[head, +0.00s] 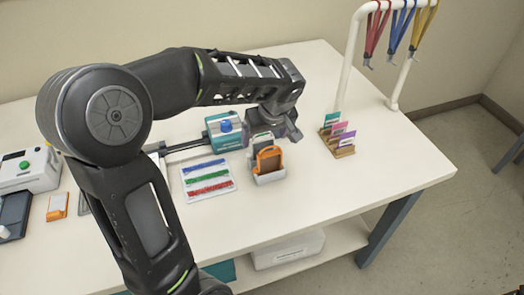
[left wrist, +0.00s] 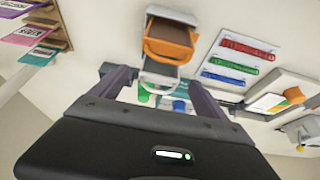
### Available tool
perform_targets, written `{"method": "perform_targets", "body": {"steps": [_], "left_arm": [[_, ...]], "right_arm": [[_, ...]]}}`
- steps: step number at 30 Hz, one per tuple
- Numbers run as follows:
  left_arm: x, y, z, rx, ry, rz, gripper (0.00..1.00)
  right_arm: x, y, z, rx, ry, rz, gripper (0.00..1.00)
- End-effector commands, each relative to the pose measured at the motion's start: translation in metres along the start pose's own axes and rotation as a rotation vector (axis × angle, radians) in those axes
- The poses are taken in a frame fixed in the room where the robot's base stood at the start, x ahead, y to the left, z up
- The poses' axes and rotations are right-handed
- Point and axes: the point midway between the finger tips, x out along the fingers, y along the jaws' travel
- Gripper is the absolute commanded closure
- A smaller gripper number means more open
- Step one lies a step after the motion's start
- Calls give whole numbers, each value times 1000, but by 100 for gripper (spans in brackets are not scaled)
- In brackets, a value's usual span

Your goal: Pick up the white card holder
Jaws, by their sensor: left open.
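A small white bin (head: 271,178) stands on the table with upright card holders in it. An orange card holder (head: 268,160) is at the front; it also shows in the left wrist view (left wrist: 168,50). A pale, white-looking card holder (head: 262,139) stands behind it, partly hidden. In the left wrist view a white edge (left wrist: 160,79) shows between my fingers, likely this holder. My left gripper (head: 272,130) is open above the back of the bin, its fingers on either side of that edge. Contact cannot be told. My right gripper is not in view.
A teal device with a blue knob (head: 226,127) stands close left of the bin. A tray with blue, green and red strips (head: 208,180) lies left. A wooden card rack (head: 340,145) and a white rail with lanyards (head: 351,60) are right. The front right table (head: 370,185) is clear.

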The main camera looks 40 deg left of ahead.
Motion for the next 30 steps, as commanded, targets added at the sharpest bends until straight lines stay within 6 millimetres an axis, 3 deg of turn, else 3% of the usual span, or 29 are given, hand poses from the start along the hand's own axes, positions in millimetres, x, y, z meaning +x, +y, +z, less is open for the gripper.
{"method": "perform_targets", "body": {"steps": [12, 30], "left_arm": [[49, 0, 0, 1, -2, -3, 15], [50, 0, 0, 1, -1, -1, 15]], "right_arm": [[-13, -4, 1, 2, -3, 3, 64], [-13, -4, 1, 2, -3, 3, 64]]}}
